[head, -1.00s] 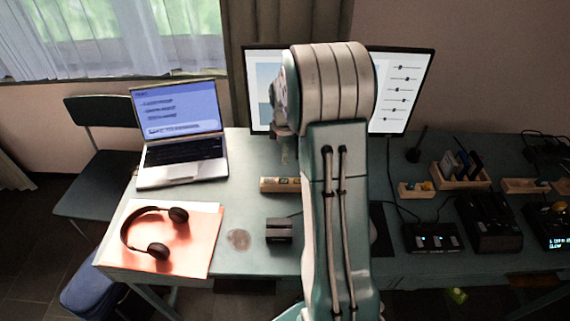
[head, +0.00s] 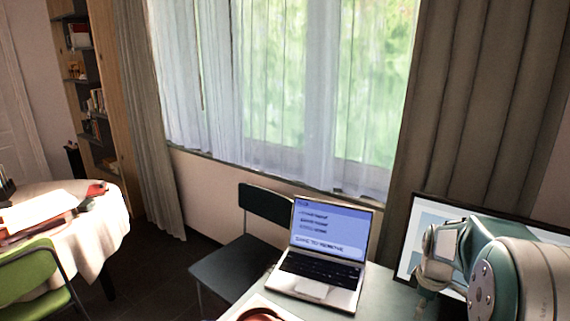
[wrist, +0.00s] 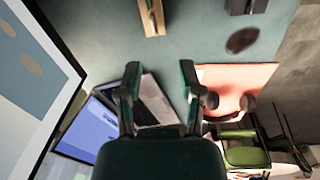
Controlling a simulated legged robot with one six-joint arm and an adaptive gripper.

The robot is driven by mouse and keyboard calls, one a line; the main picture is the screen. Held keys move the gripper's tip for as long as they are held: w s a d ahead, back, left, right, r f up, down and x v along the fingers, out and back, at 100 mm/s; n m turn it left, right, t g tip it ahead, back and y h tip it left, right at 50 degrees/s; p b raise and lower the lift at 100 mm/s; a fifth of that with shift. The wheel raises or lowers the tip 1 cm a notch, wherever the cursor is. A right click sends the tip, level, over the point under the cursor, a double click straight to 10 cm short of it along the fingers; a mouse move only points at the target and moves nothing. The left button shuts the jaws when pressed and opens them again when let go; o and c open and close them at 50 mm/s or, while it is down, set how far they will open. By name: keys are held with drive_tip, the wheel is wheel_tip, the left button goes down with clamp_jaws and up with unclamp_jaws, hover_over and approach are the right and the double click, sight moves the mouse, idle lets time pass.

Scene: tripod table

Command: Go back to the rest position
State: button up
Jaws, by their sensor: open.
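My gripper (wrist: 160,85) shows in the wrist view with its two dark green fingers spread apart and nothing between them. It hangs above the desk (wrist: 205,35), with the open laptop (wrist: 152,104) below and beyond the fingers. In the head view my arm is at the lower right, in front of a monitor (head: 425,214), and the fingertips are not clear there. The laptop (head: 322,258) stands open on the desk left of my arm.
In the wrist view a wooden holder (wrist: 152,18), an orange sheet (wrist: 245,76) and headphones (wrist: 212,100) lie on the desk. A dark chair (head: 243,262) stands behind the laptop. A round table (head: 118,228) and a green chair (head: 35,278) are at far left.

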drive_tip(key=s+a+r+m+t, duration=0.3)
drive_tip(key=s+a+r+m, duration=0.2)
drive_tip(key=s+a+r, duration=0.55)
drive_tip(key=s+a+r+m+t, duration=0.2)
drive_tip(key=s+a+m, duration=0.2)
drive_tip(key=s+a, duration=0.5)
drive_tip(key=shift+s+r, duration=0.3)
drive_tip(key=shift+s, duration=0.3)
idle(0.4)
